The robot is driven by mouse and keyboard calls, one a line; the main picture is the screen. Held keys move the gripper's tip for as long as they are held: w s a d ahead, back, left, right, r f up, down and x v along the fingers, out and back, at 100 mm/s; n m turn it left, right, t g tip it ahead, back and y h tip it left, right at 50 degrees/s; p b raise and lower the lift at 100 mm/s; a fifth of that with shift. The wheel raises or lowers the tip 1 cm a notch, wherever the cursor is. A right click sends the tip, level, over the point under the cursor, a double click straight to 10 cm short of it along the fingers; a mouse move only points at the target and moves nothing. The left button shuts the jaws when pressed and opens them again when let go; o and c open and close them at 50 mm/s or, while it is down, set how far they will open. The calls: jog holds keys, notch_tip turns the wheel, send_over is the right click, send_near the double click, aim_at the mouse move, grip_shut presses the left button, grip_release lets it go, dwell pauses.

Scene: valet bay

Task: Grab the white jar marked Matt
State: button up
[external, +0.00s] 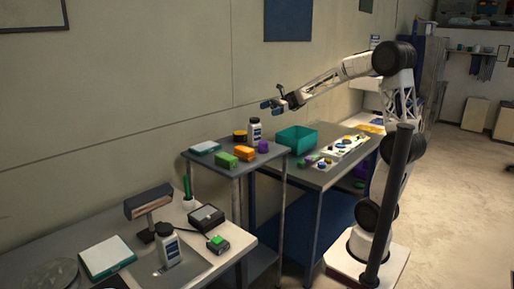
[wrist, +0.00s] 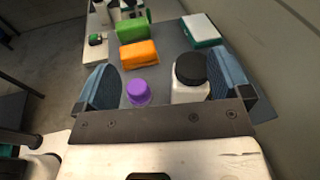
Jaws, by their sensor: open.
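A white jar with a black lid (wrist: 190,90) shows in the wrist view, between my finger pads but nearer the right one. In the external view a white jar with a dark blue label (external: 255,131) stands upright at the back of the small grey table. A similar white jar with a dark lid (external: 168,246) stands on the near left bench. I cannot read a name on either. My gripper (external: 274,103) is open and empty, above the small table; its two blue pads (wrist: 165,82) show in the wrist view, apart from the jar.
A purple piece (wrist: 138,92) sits left of the jar, with orange (wrist: 139,54) and green (wrist: 132,29) blocks beyond. A white-topped teal box (wrist: 200,29) lies at the far right. A teal bin (external: 297,139) stands to the right. The wall runs close behind the table.

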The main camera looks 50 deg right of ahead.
jog(key=w+d+m+t+y, duration=0.1)
jog(key=w+d+m+t, duration=0.1)
jog(key=w+d, duration=0.15)
send_near(250, 130)
jog(key=shift+w+d, duration=0.3)
jog(key=shift+d, duration=0.3)
jog(key=shift+x, duration=1.35)
jog(key=shift+a, duration=0.1)
jog(key=shift+x, duration=2.5)
jog(key=shift+s+f, duration=0.1)
jog(key=shift+s, duration=0.05)
jog(key=shift+c, duration=0.3)
jog(key=c, duration=1.3)
jog(key=shift+o, duration=0.2)
